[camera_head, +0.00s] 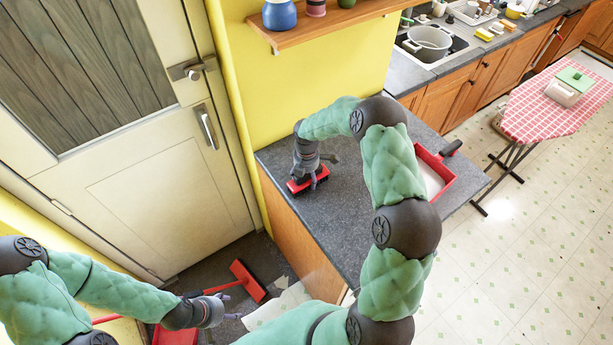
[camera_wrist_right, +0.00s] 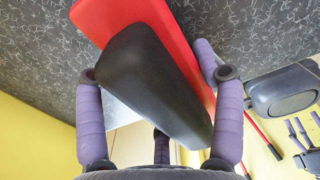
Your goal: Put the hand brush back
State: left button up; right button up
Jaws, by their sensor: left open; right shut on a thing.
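The hand brush has a red body and a black part. In the head view the brush (camera_head: 308,181) is at the left end of the dark counter, under my right gripper (camera_head: 312,168). The right wrist view shows the brush (camera_wrist_right: 150,85) between my purple fingers, which are shut on it. I cannot tell whether it touches the counter. A red dustpan (camera_head: 452,183) with a pale inside and a black handle lies on the counter to the right, apart from the brush. My left gripper (camera_head: 232,308) is open and low by the floor at the left.
A red broom head (camera_head: 247,281) is on the floor close to my left gripper, with another red item (camera_head: 175,335) below it. A shelf (camera_head: 330,24) juts out above the counter. An ironing board (camera_head: 545,110) stands at the right. The counter middle (camera_head: 335,225) is clear.

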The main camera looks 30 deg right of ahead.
jog(key=shift+f, duration=0.1)
jog(key=o, duration=1)
jog(key=shift+r, duration=0.35)
notch_tip(320, 180, up, 12)
jog(key=shift+f, duration=0.15)
